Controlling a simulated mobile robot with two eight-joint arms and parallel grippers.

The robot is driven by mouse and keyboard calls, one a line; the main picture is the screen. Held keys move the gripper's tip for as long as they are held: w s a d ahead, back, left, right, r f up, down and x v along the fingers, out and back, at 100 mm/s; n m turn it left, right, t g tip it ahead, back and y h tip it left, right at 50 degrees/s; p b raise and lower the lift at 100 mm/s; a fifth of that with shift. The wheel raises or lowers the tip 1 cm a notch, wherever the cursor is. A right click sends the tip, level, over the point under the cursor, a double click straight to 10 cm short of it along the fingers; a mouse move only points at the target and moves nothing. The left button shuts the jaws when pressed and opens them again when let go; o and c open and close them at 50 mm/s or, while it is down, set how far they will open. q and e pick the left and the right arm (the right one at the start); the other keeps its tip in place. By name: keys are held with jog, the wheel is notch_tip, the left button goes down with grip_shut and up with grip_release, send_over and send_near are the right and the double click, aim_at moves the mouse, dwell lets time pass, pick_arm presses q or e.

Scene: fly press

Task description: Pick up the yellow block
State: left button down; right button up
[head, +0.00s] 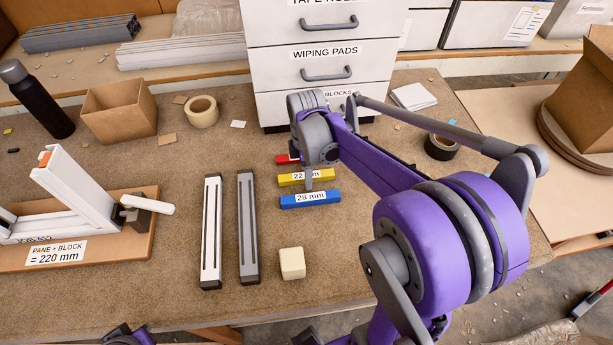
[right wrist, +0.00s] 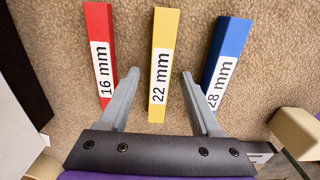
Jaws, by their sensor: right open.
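The yellow block (head: 306,178), labelled 22 mm, lies on the brown bench between the red block (head: 286,159) and the blue block (head: 310,199). In the right wrist view, the yellow block (right wrist: 160,65) lies lengthwise between the two grey fingers of my right gripper (right wrist: 160,73). The gripper is open, with a gap on both sides of the yellow block. The red block (right wrist: 100,50), labelled 16 mm, is left of the fingers. The blue block (right wrist: 226,60), labelled 28 mm, is on the right, partly behind the right finger. My left gripper is not visible.
A white drawer cabinet (head: 322,60) stands just behind the blocks. Two long rails (head: 212,232) lie to their left, and a cream cube (head: 292,263) sits in front. A white press (head: 70,200) stands on a board at left. A tape roll (head: 202,111) lies farther back.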

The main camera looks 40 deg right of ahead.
grip_shut()
dwell(0.4)
notch_tip(320, 180, up, 10)
jog(key=shift+p, duration=0.3)
jog(key=shift+s, duration=0.1)
dwell(0.4)
